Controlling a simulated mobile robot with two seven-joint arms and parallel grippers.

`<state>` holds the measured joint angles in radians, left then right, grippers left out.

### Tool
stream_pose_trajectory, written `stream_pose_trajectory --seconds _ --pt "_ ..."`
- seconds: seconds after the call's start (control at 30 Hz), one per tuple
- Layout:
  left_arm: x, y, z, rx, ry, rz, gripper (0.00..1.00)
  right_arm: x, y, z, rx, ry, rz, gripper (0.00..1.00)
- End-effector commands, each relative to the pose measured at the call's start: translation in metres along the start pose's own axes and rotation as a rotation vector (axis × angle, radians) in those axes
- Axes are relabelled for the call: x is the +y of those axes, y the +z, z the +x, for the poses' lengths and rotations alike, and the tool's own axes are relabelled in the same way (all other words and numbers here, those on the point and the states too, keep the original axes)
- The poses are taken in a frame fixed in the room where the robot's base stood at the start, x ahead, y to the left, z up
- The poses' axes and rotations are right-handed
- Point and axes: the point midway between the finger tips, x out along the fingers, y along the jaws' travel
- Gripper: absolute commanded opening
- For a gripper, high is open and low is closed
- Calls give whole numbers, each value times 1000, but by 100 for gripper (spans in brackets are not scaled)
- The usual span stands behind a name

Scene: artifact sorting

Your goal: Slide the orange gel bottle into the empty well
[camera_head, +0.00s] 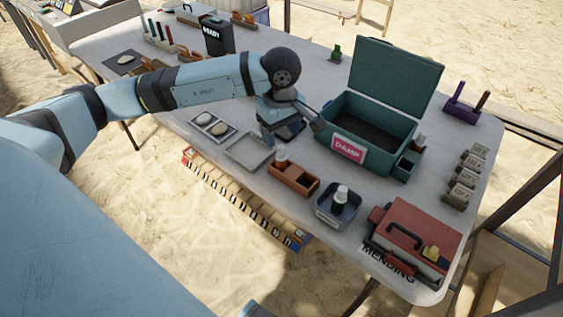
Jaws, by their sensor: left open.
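A reddish-brown block (306,190) with wells stands near the middle of the table's front side. A white-capped bottle (281,156) stands at its left end; its body is mostly hidden, so I cannot tell its colour. The right part of the block looks empty. A dark bottle with a white cap (341,195) stands in a grey-blue bin (330,217) to the right. No bottle shows clearly orange. My left gripper (291,132) is open, pointing down behind the block, left of the green box. Its fingertips are small and partly hidden. My right gripper is out of view.
An open green box labelled DAMP (366,122) stands close to my gripper's right. An empty grey tray (249,152) and a tray with pale round pieces (211,125) lie left. A red toolbox (420,234) stands at the front right corner.

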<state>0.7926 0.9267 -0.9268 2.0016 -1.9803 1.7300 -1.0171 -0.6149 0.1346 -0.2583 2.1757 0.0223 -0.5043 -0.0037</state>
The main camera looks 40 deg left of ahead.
Motion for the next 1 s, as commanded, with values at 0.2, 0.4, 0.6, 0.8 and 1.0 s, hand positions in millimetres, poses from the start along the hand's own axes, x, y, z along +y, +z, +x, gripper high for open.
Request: stream_pose_trajectory --seconds 0.2,0.4,0.6,0.8,1.0 --pt "0 0 22 -1 1 -2 61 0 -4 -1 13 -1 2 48" --pt "0 1 38 -3 -2 -1 61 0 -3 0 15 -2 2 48" --pt "0 1 68 -3 -1 -1 61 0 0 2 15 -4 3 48" --pt "0 1 75 -3 1 -1 61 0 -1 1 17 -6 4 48" --pt "0 0 75 -2 1 -1 36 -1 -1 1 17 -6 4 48"
